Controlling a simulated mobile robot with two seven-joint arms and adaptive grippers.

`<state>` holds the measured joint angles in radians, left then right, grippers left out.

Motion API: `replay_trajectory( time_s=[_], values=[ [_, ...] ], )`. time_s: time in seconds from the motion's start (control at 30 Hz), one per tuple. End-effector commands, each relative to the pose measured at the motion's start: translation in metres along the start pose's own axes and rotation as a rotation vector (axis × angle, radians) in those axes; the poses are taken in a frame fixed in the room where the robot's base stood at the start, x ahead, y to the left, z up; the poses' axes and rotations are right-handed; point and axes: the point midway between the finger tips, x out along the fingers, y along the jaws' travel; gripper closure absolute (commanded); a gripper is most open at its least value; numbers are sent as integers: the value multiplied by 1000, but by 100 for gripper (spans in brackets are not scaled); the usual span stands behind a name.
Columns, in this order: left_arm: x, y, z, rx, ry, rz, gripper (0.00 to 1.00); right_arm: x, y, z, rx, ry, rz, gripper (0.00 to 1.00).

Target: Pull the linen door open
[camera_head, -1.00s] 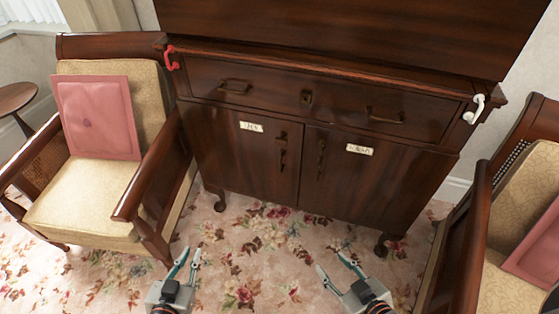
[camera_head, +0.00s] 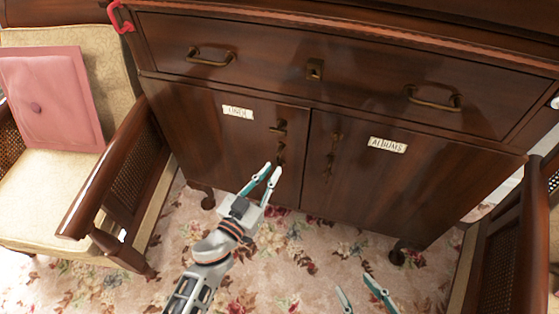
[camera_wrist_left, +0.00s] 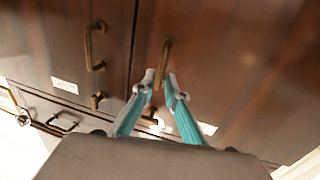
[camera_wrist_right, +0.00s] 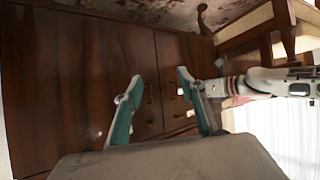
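The linen door (camera_head: 225,135) is the cabinet's left lower door, labelled LINEN, and looks closed. Its upright brass handle (camera_head: 281,153) is near its right edge, below a small latch (camera_head: 279,127). My left gripper (camera_head: 271,170) is raised in front of that handle. In the left wrist view its fingertips (camera_wrist_left: 160,77) are slightly apart, one on each side of the handle (camera_wrist_left: 166,52); I cannot tell if they touch it. My right gripper (camera_head: 354,284) is low over the carpet, open and empty; its fingers are spread in the right wrist view (camera_wrist_right: 159,75).
The right door (camera_head: 420,180), labelled ALBUMS, looks closed. A drawer (camera_head: 365,82) is above both doors. A wooden armchair (camera_head: 105,190) with a pink cushion (camera_head: 52,95) stands close on the left, and another armchair (camera_head: 500,250) on the right. Floral carpet (camera_head: 290,255) lies between.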

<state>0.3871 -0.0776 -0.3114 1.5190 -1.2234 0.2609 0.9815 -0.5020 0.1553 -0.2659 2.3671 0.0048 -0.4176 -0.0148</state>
Motion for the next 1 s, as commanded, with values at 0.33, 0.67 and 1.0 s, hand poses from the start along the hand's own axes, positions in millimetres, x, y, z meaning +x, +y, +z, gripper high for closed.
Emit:
replay_trajectory(
  time_s=[0.33,0.67,1.0],
  values=[
    [41,0,5,-2,-5,-1,87,2,-8,-2,29,14,-14,60],
    [46,0,2,0,-3,-1,87,2,-6,-15,42,40,-7,60],
    [44,0,2,1,-3,1,100,3,-7,-12,41,33,-8,60]
  ],
)
